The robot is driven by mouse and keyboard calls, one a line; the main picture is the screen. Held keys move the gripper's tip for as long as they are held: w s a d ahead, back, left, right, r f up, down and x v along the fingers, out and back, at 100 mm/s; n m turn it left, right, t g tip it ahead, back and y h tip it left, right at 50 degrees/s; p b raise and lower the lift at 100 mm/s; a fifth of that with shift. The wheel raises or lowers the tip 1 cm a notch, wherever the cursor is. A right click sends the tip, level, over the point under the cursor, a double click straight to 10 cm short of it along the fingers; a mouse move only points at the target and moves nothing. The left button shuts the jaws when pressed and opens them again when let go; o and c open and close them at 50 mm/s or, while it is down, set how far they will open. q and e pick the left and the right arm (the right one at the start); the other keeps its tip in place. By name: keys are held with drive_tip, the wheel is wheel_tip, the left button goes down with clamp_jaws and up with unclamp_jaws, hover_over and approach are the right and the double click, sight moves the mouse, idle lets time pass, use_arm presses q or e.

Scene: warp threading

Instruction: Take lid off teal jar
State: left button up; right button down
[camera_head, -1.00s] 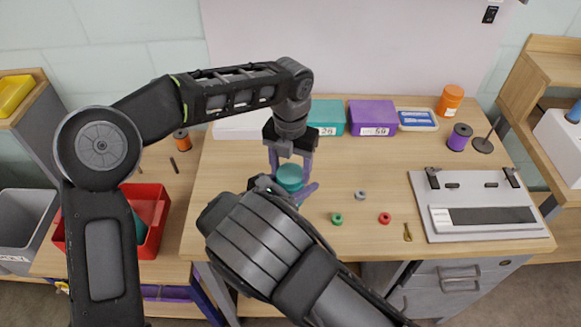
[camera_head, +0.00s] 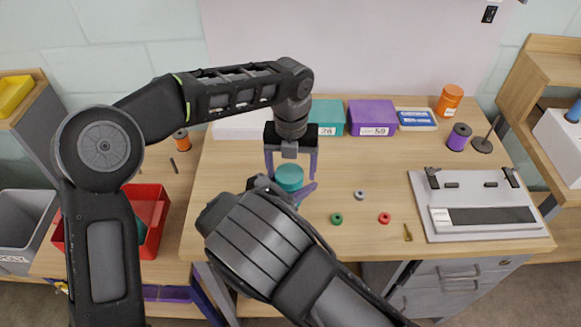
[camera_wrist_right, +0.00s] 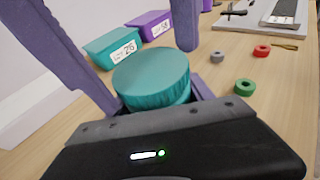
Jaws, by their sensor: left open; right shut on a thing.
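The teal jar shows mainly as its round teal lid (camera_head: 289,174), with a ribbed edge in the right wrist view (camera_wrist_right: 151,78). It stands upright near the middle of the table, its lower body mostly hidden. My right gripper (camera_head: 287,190) is shut on the jar from the front, low down; its purple fingers show on both sides in the wrist view. My left gripper (camera_head: 291,170) points down from above and is open, its fingers on either side of the lid with gaps visible. The lid sits on the jar.
Right of the jar lie a grey ring (camera_head: 360,195), a green ring (camera_head: 337,219), a red ring (camera_head: 385,218) and a small brass piece (camera_head: 408,232). Behind stand a teal box (camera_head: 328,116) and a purple box (camera_head: 372,117). A grey board (camera_head: 455,222) lies at right.

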sight(289, 187)
use_arm(q)
drive_tip(key=shift+a, duration=0.2)
use_arm(e)
drive_tip(key=shift+d, duration=0.15)
use_arm(q)
drive_tip(key=shift+w+r, duration=0.1)
drive_tip(key=shift+r, duration=2.15)
use_arm(e)
drive_tip(key=shift+c, duration=1.6)
unclamp_jaws()
use_arm(q)
drive_tip(key=shift+f+b, duration=0.7)
drive_tip(key=shift+f, duration=0.05)
use_arm(e)
drive_tip(key=v, duration=0.7)
drive_tip(key=shift+s+a+r, duration=0.15)
drive_tip(key=shift+s+a, duration=0.15)
drive_tip(key=shift+a, duration=0.05)
